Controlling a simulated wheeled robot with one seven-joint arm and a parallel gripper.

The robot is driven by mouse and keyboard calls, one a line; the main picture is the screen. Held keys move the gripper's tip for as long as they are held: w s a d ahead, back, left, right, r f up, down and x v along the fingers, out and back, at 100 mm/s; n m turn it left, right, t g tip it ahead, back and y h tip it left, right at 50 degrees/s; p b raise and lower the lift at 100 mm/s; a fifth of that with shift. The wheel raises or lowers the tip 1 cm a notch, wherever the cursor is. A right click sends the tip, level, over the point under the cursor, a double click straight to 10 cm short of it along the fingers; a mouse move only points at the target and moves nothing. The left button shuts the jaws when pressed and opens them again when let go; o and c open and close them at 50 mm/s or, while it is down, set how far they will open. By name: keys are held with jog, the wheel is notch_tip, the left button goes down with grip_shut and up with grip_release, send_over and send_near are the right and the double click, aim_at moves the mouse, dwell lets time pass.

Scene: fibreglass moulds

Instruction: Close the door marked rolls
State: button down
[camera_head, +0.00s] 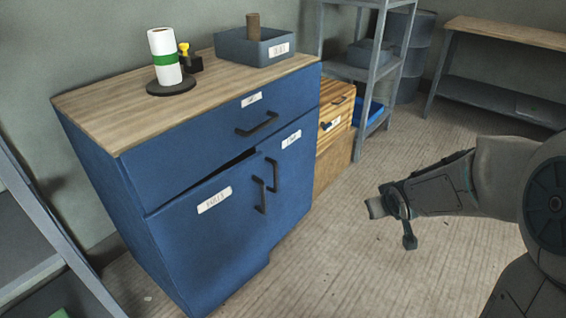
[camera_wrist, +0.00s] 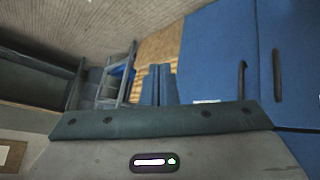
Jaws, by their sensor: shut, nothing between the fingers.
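The blue cabinet (camera_head: 135,205) has two lower doors below a drawer. The left door (camera_head: 205,245) carries a white label (camera_head: 215,200) that seems to read "PARTS". It stands slightly ajar, with a dark gap along its top near the middle. The right door (camera_head: 295,180) has a smaller label (camera_head: 291,139), too small to read surely, and looks flush. Their upright handles (camera_head: 259,194) (camera_head: 273,175) are side by side; both also show in the wrist view (camera_wrist: 241,80) (camera_wrist: 277,75). My gripper (camera_head: 372,208) is shut and empty, right of the cabinet and apart from it. Its fingers (camera_wrist: 158,85) are together.
The drawer (camera_head: 225,120) is shut, its handle (camera_head: 257,124) protruding. On top are a paper roll (camera_head: 163,50) and a grey bin (camera_head: 255,49). A wooden cabinet (camera_head: 333,155) and grey shelf (camera_head: 370,75) stand beyond. Floor (camera_head: 330,250) between cabinet and arm is clear.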

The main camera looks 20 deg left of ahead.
jog(key=w+a+f+n+t+y+b, duration=0.15)
jog(key=w+a+f+n+y, duration=0.4)
jog(key=a, duration=0.55)
jog(key=y+b, duration=0.2)
jog(key=y, duration=0.7)
send_near(262, 168)
jog(key=shift+n+g, duration=0.55)
jog(key=b+x, duration=0.1)
jog(key=x, duration=0.2)
jog(key=b+x, duration=0.2)
jog(key=x, duration=0.1)
jog(key=shift+w+a+r+b, duration=0.2)
jog(key=shift+w+a+b, duration=0.1)
